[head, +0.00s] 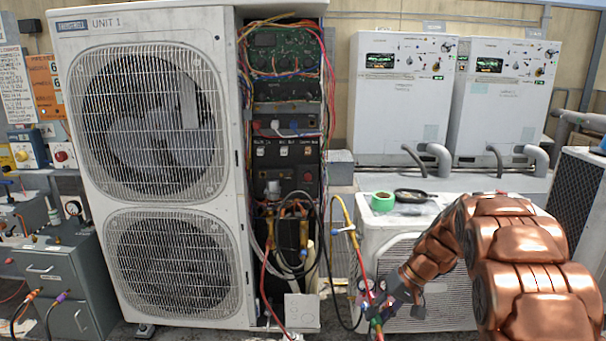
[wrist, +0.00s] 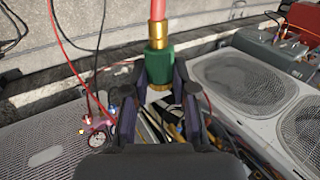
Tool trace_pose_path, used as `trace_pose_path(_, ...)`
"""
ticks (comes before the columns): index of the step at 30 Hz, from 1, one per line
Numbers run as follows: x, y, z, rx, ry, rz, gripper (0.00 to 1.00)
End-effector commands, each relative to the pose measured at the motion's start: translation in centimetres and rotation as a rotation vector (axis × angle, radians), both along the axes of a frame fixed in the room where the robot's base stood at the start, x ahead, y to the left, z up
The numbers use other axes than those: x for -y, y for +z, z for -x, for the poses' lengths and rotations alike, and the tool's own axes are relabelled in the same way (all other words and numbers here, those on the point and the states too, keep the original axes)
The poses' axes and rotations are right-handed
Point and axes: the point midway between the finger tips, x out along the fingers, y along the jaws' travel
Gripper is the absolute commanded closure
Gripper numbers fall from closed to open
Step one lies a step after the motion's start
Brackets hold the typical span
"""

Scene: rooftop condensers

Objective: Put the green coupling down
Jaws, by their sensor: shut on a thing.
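The green coupling (wrist: 158,67) is held upright between the fingers of my gripper (wrist: 157,80) in the wrist view. A brass fitting (wrist: 158,42) and a pinkish-red hose (wrist: 157,12) rise from its far end. In the head view my gripper (head: 381,306) is low, in front of the small white condenser at the lower middle. Only a small bit of green shows at its tip there, and my wrist hides much of the rest.
The tall UNIT 1 condenser (head: 232,150) stands left with its wired panel open. A green ring (head: 383,201) and a dark pan-like item (head: 411,195) lie on the small white condenser (head: 375,240). Gauges and hoses (wrist: 98,135) crowd the gripper's left in the wrist view.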

Motion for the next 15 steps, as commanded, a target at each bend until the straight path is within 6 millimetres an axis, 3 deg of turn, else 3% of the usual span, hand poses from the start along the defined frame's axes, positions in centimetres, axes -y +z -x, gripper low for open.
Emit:
trace_pose_path(1,0.0,1.6,0.1,-0.001,0.0,0.0,1.0)
trace_pose_path(15,-0.2,7.1,1.0,-0.004,0.005,0.004,1.0)
